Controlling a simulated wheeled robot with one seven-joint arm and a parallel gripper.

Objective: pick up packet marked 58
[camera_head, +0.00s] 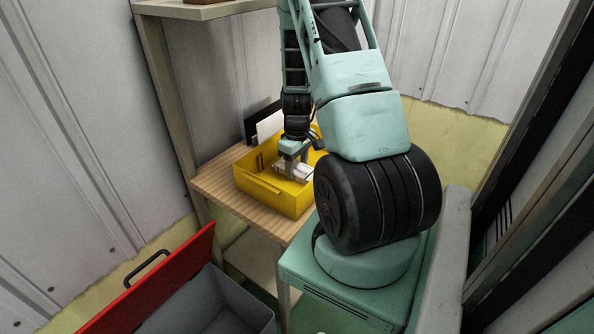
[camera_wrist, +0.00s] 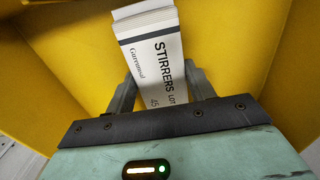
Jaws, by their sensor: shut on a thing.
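In the wrist view, a white packet (camera_wrist: 152,50) printed "STIRRERS LOT" and "Garransal" stands between my gripper's fingers (camera_wrist: 160,72). A small number on it looks like 45; I cannot read a 58. Its far end shows several thin layers. My gripper is shut on this packet, with one finger at each side. In the head view, my gripper (camera_head: 292,158) points down into a yellow bin (camera_head: 268,200), with white packets (camera_head: 294,172) at its fingers. I cannot tell whether the held packet touches the bin floor. The packets' lower parts are hidden.
The yellow bin's walls surround my gripper. The bin stands on a wooden shelf (camera_head: 219,188). A black holder with a white sheet (camera_head: 270,127) stands behind it. A grey toolbox with a raised red lid (camera_head: 165,285) is at the lower left.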

